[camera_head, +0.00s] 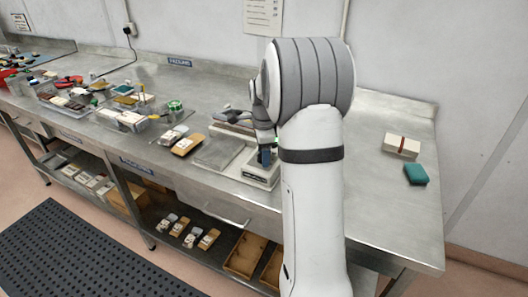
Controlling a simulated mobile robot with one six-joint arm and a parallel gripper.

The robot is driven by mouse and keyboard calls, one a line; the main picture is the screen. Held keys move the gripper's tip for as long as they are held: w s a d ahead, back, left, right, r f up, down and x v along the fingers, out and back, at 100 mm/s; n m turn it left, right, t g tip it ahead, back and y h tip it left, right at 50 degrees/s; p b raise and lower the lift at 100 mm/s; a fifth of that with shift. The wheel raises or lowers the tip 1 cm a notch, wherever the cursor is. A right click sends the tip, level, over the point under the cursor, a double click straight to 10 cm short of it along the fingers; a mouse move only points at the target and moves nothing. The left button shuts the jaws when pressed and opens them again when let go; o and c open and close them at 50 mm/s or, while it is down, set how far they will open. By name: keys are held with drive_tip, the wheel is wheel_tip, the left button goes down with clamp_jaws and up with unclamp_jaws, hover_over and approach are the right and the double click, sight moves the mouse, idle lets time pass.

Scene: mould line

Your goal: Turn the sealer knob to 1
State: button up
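The sealer (256,176) appears to be the low grey and white device on the steel bench, just left of my arm. Its knob cannot be made out; my arm and gripper cover part of the device. My gripper (265,157) points down at the right part of the device, close to its top. Whether it touches anything there cannot be told. The fingers are small and dark, and I cannot tell whether they are open or shut.
The steel bench (385,205) is mostly bare on the right, with a white box with a dark band (401,146) and a green block (416,174). Several tools and parts crowd the left, including a green-rimmed can (175,107). A lower shelf holds wooden trays (246,255).

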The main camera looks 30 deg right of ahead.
drive_tip(key=c, duration=1)
drive_tip(key=shift+o, duration=0.2)
drive_tip(key=shift+n, duration=0.4)
drive_tip(key=n, duration=0.4)
drive_tip(key=shift+n, duration=0.4)
drive_tip(key=n, duration=0.4)
drive_tip(key=shift+w+n+y, duration=0.1)
drive_tip(key=shift+n+y, duration=0.2)
drive_tip(key=n, duration=0.3)
drive_tip(key=shift+n+p, duration=0.3)
drive_tip(key=n, duration=0.3)
drive_tip(key=shift+w+n, duration=0.1)
drive_tip(key=shift+n, duration=0.2)
drive_tip(key=n, duration=0.6)
drive_tip(key=shift+g, duration=0.4)
drive_tip(key=shift+n, duration=0.4)
